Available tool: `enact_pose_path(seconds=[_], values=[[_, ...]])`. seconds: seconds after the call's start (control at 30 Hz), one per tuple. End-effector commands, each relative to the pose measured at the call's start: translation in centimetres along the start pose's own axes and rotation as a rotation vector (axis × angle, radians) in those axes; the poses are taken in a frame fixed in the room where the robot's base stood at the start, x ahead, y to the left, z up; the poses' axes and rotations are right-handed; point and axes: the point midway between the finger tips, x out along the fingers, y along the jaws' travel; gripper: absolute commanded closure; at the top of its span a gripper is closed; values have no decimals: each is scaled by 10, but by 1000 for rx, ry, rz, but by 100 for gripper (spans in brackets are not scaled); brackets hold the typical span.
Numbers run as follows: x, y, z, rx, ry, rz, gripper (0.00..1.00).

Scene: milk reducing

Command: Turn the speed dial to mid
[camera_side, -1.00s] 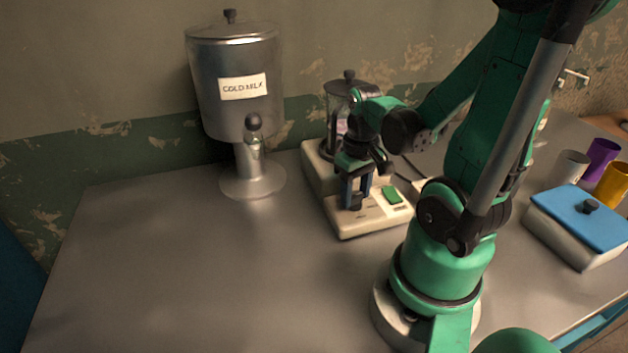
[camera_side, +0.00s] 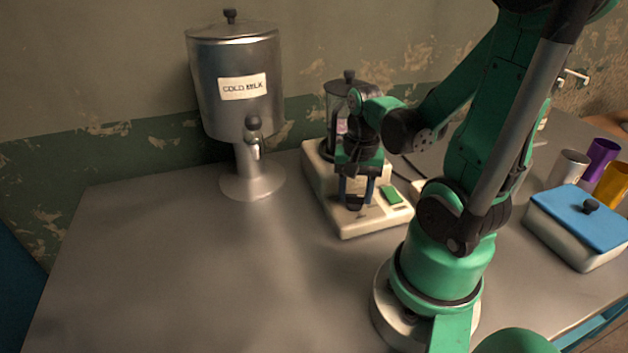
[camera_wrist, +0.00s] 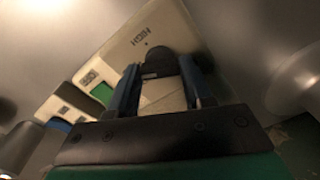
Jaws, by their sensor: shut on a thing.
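The blender's cream base (camera_side: 370,221) stands on the table under my gripper, with its dark jar (camera_side: 335,103) at the back. My gripper (camera_side: 356,193) points down at the front of the base and is shut on the dark speed dial (camera_side: 354,203). In the wrist view, the dial (camera_wrist: 160,62) is between the two blue fingers of my gripper (camera_wrist: 160,80). A "HIGH" label (camera_wrist: 140,37) shows on the base beside the dial. Other dial marks are hidden or unreadable, so the exact setting cannot be told. A green switch (camera_side: 391,194) is right of the dial.
A steel "COLD MILK" dispenser (camera_side: 235,85) stands at the back left. At the right are a blue-lidded box (camera_side: 580,225) and white, purple (camera_side: 601,155) and yellow (camera_side: 613,185) cups. The table's front left is clear.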

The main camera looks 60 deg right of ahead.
Motion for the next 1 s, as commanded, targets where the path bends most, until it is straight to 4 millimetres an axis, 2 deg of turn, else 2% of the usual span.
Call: enact_pose_path(seconds=[0.63, 0.67, 0.73, 0.77, 1.0], values=[[0, -1, -2, 51, 6, -4, 100], [0, -1, -2, 51, 6, -4, 50], [0, -1, -1, 51, 5, -3, 30], [0, -1, -1, 51, 5, -3, 24], [0, 0, -1, 50, 3, -1, 24]])
